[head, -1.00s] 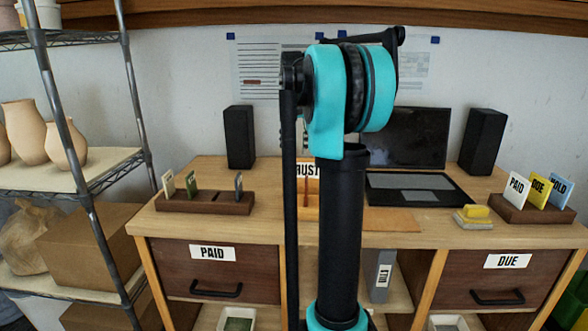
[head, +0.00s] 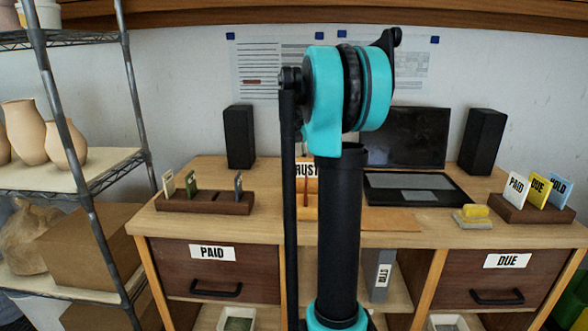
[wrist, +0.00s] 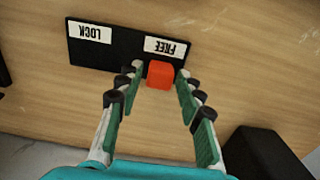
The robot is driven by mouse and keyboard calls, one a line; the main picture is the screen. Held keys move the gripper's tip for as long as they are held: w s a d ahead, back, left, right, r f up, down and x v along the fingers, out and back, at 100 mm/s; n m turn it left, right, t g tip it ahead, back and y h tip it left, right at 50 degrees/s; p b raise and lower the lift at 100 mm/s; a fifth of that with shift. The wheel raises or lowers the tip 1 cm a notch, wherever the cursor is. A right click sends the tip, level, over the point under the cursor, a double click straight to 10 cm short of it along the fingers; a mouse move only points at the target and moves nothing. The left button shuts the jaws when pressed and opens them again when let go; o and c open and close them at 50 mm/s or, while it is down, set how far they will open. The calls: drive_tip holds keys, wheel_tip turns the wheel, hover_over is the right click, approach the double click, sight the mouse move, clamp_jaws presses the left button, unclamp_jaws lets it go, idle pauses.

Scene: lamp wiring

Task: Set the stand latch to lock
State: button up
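In the wrist view, the stand latch is a black plate (wrist: 116,55) on a wooden surface. It has a white LOCK label (wrist: 90,33) at the left and a white FREE label (wrist: 166,47) at the right, both upside down. An orange-red knob (wrist: 160,76) sits at the FREE end. My gripper (wrist: 157,72) is open, with one finger on each side of the knob; a gap shows at the right finger, and I cannot tell whether the left one touches. In the head view I cannot make out the latch or gripper; my arm blocks the middle of the desk.
A dark box (wrist: 264,155) stands near the right finger in the wrist view. In the head view, the desk holds a laptop (head: 407,187), two black speakers (head: 239,137), card holders (head: 205,202) and a yellow-topped block (head: 474,215). A metal shelf (head: 70,185) stands at the left.

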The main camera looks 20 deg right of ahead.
clamp_jaws()
drive_tip(key=s+d, duration=0.1)
drive_tip(key=d, duration=0.2)
drive_tip(key=s+d, duration=0.1)
drive_tip(key=d, duration=0.1)
drive_tip(key=s+d, duration=0.1)
drive_tip(key=d, duration=0.2)
drive_tip(key=shift+s+d, duration=0.25)
drive_tip(key=shift+d, duration=0.05)
drive_tip(key=shift+o, duration=2)
unclamp_jaws()
drive_tip(key=shift+d, duration=0.1)
wheel_tip(320, 180, up, 12)
